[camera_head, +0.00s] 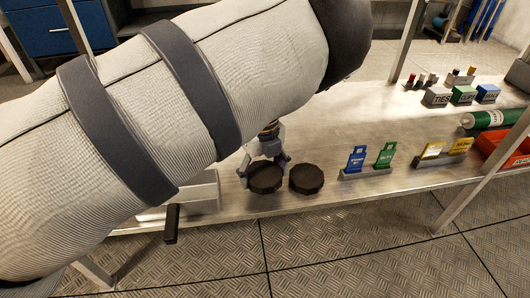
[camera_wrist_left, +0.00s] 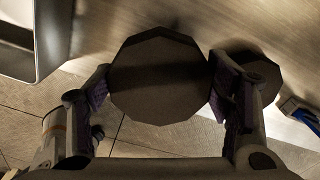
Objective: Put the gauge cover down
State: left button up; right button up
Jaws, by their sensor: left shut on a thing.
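My left gripper (camera_head: 265,168) is shut on a dark, many-sided gauge cover (camera_head: 265,181), close to the front edge of the workbench. In the left wrist view the held cover (camera_wrist_left: 158,78) sits flat between the two fingers, which press on opposite sides. It looks larger there than a second dark round cover (camera_head: 306,180), which lies on the bench just to its right. I cannot tell whether the held cover touches the bench top. My right gripper is not in view.
The metal bench (camera_head: 360,125) has free room behind the covers. A blue tag (camera_head: 356,157) and a green tag (camera_head: 385,155) stand in a holder to the right. A pale open-topped box (camera_wrist_left: 30,40) is to the left. My arm hides much of the head view.

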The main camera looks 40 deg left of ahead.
aim_at(261, 180)
pick_arm(q)
jog(key=shift+w+a+f, duration=0.15)
jog(key=shift+a+f, duration=0.1)
jog(key=shift+f, duration=0.15)
jog(key=f, duration=0.1)
jog(key=f+b, duration=0.1)
jog(key=f, duration=0.1)
jog(key=shift+w+a+f+b, duration=0.1)
jog(key=shift+a+f+b, duration=0.15)
jog(key=shift+b, duration=0.1)
jog(key=shift+r, duration=0.1)
jog(key=shift+c, duration=0.6)
jog(key=o, duration=1.4)
notch_tip(261, 180, up, 12)
jog(key=p, duration=0.4)
